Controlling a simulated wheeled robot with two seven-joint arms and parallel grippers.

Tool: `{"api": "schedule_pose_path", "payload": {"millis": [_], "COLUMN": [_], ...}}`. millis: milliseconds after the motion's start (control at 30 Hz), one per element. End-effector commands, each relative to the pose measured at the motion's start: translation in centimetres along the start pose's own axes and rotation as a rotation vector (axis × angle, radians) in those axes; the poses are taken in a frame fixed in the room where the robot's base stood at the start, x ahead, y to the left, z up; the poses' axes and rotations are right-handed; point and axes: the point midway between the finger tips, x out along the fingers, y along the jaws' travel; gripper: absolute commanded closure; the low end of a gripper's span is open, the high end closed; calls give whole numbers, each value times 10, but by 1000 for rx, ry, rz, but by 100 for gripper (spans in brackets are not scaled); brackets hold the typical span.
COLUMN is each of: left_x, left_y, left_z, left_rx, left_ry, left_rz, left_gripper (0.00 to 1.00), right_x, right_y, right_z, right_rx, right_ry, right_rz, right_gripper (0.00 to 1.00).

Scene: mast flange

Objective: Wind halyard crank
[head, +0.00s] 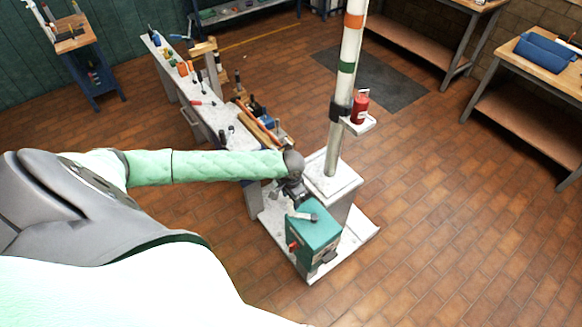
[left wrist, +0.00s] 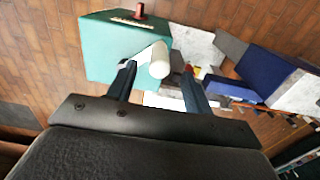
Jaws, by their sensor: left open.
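The teal winch box (head: 318,233) stands on a pale base plate beside the mast (head: 345,80). A pale crank handle (head: 302,215) shows at its top, near my left gripper (head: 296,201). In the left wrist view the teal box (left wrist: 110,45) fills the upper left. The pale round handle grip (left wrist: 160,62) sticks up between the two fingers of my left gripper (left wrist: 159,70). The fingers are open, with a gap visible on each side of the grip. My right gripper is not in view.
A red cylinder (head: 360,107) stands on a small bracket on the mast. A long bench (head: 208,112) with tools lies behind my left arm. A workbench with a blue bag (head: 545,52) is at the right. The brick floor right of the mast is clear.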

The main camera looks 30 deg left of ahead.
Motion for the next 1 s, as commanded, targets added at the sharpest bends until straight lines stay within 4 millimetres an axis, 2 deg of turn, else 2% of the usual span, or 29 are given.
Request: {"api": "schedule_pose_path", "payload": {"millis": [367,667,767,933,1000], "left_x": [30,58,54,54,54], "left_y": [0,0,0,0,0], "left_z": [0,0,0,0,0], "left_rx": [0,1,1,1,1], "left_ry": [0,1,1,1,1], "left_rz": [-1,0,0,0,0], "left_gripper": [49,49,65,98,98], "right_x": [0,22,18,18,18], "right_y": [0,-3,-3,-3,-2], "right_z": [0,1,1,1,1], "right_rx": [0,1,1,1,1], "right_ry": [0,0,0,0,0], "right_rz": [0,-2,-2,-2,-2], "right_gripper": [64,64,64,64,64]}}
